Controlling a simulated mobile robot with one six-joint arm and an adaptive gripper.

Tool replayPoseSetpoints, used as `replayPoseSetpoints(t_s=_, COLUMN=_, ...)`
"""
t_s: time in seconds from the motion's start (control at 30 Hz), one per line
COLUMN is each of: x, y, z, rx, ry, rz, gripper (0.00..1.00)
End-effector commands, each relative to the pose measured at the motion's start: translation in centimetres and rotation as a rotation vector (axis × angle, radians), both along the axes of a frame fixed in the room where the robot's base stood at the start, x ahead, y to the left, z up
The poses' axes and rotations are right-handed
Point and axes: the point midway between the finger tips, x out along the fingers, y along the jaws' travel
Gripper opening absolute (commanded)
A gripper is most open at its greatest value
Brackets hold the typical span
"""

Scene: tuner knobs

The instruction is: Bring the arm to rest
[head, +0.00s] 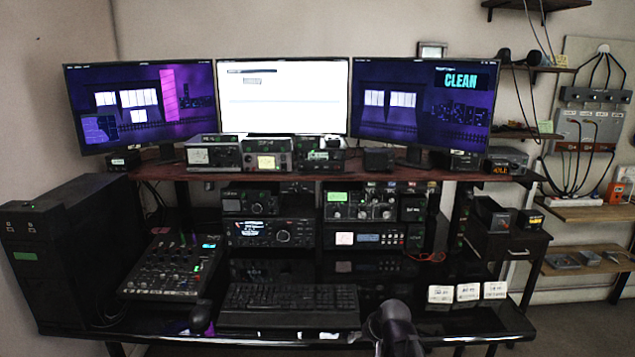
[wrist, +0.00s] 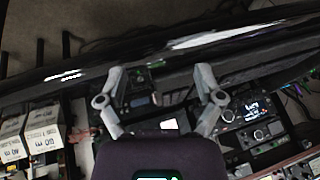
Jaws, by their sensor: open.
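My gripper (wrist: 160,78) shows in the wrist view with its two grey fingers spread apart and nothing between them. It is above the desk, and the glossy dark desk edge (wrist: 190,42) runs across the picture past the fingertips. In the head view a dark rounded part of my arm rises from the bottom edge, right of the keyboard (head: 290,298). The fingers cannot be made out there. A radio with a lit display and knobs (wrist: 255,108) lies to the right of the fingers in the wrist view.
White cards (head: 467,292) stand at the desk's front right, and also show in the wrist view (wrist: 40,135). A mixer (head: 172,265) and a mouse (head: 200,316) are left of the keyboard. Radios (head: 262,232) fill the shelf space under three monitors (head: 283,95). Open floor (head: 580,325) lies right.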

Motion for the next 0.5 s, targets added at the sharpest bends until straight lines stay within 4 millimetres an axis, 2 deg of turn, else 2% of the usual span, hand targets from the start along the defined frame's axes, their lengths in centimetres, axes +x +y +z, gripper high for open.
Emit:
replayPoseSetpoints(t_s=0.03, x=-1.8, y=-0.4, z=-1.3, rx=-0.034, ry=0.052, rz=0.012, gripper=0.86)
replayPoseSetpoints(t_s=0.2, x=-5.6, y=-1.8, z=-3.2, rx=-0.123, ry=0.197, rz=0.036, gripper=0.86)
replayPoseSetpoints(t_s=0.5, x=-10.1, y=-3.6, z=-4.7, rx=-0.224, ry=0.362, rz=0.047, gripper=0.86)
